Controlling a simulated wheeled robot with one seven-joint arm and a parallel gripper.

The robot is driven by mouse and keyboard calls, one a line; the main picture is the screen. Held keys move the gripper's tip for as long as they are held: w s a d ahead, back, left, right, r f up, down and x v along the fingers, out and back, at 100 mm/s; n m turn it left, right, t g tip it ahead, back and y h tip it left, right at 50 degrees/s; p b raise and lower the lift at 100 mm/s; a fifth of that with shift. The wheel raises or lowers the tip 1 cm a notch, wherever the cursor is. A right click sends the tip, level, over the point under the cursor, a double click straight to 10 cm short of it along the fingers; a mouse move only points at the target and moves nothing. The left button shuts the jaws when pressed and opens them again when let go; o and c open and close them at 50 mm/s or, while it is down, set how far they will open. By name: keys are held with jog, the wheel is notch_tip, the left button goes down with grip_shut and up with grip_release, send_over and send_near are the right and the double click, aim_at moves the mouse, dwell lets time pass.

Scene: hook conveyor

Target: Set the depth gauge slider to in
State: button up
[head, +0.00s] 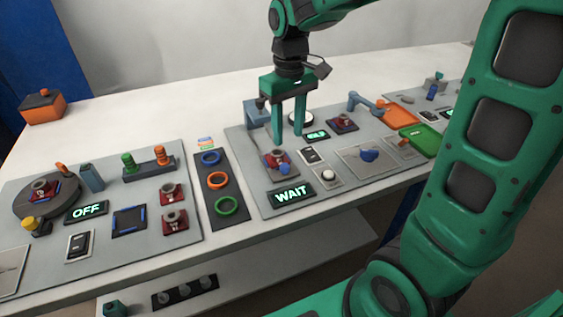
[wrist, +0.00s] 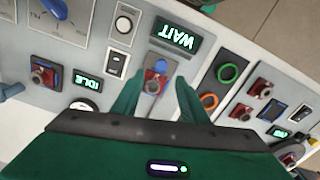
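My gripper (head: 288,138) is open and empty, pointing down over the middle panel, its two green fingers apart. In the wrist view my gripper (wrist: 155,88) has its fingers either side of a small grey plate. That plate carries a red block (wrist: 152,84) with a dark round part and a blue piece (wrist: 162,67); the fingertips appear above it. The block (head: 271,161) and blue piece (head: 284,169) also show in the head view. No part is readably labelled as the depth gauge slider. A marked plate (head: 352,165) bears another blue knob (head: 369,155), right of the gripper.
A WAIT display (head: 291,194) lies in front of the gripper. A switch (head: 310,155) and a white round button (head: 328,175) sit to its right. Coloured rings (head: 217,180) lie on a dark strip to the left. Orange (head: 400,114) and green (head: 420,138) trays are at right.

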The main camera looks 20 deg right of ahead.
aim_at(285, 165)
jog(key=f, duration=1.1)
jog(key=shift+w+a, duration=0.15)
jog(key=shift+a, duration=0.15)
grip_shut()
